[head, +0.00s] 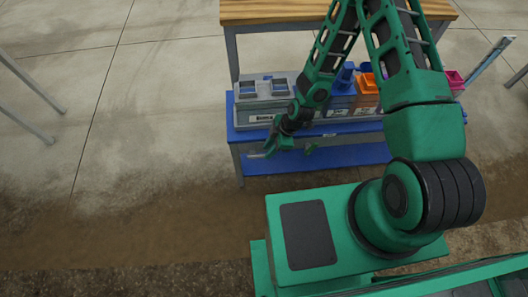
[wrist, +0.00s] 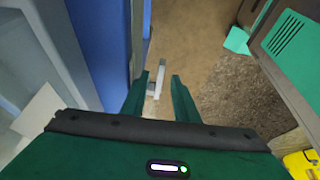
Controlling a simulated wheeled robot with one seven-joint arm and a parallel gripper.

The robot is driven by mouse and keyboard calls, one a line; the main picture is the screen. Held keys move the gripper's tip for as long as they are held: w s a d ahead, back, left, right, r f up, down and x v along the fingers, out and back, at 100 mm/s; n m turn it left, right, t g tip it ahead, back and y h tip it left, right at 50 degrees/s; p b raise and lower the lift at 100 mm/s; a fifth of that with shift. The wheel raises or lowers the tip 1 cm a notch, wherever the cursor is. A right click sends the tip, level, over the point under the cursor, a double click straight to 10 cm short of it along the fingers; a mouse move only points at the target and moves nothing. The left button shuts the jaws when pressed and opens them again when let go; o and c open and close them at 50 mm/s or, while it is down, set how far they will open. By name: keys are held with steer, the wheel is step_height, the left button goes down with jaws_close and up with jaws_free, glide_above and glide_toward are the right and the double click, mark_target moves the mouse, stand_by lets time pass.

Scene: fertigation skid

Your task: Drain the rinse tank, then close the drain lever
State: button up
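Grey tanks (head: 264,104) with square openings on top and pale labels in front stand on the blue shelf; I cannot tell which is the rinse tank. My gripper (head: 290,151) is in front of the shelf's front edge, low down, open and empty. In the wrist view its two green fingers (wrist: 161,88) are apart. A pale grey lever-like piece (wrist: 157,77) shows just beyond and between the fingertips, apparently the drain lever. A small pale bit also shows left of my gripper in the head view (head: 257,156). I cannot tell whether the fingers touch it, or its exact turn.
A wooden-topped bench (head: 280,11) stands behind. Blue (head: 346,76), orange (head: 366,84) and magenta (head: 455,79) containers sit along the blue shelf (head: 240,134). A lower blue shelf (head: 345,157) lies beneath. The floor to the left is open. A yellow object (wrist: 301,164) shows at the wrist view's lower right.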

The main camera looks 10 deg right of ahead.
steer(key=shift+x, duration=1.35)
jaws_close()
steer(key=shift+w, duration=0.15)
steer(key=shift+a+r, duration=0.1)
steer(key=shift+a, duration=0.2)
steer(key=shift+d, duration=0.2)
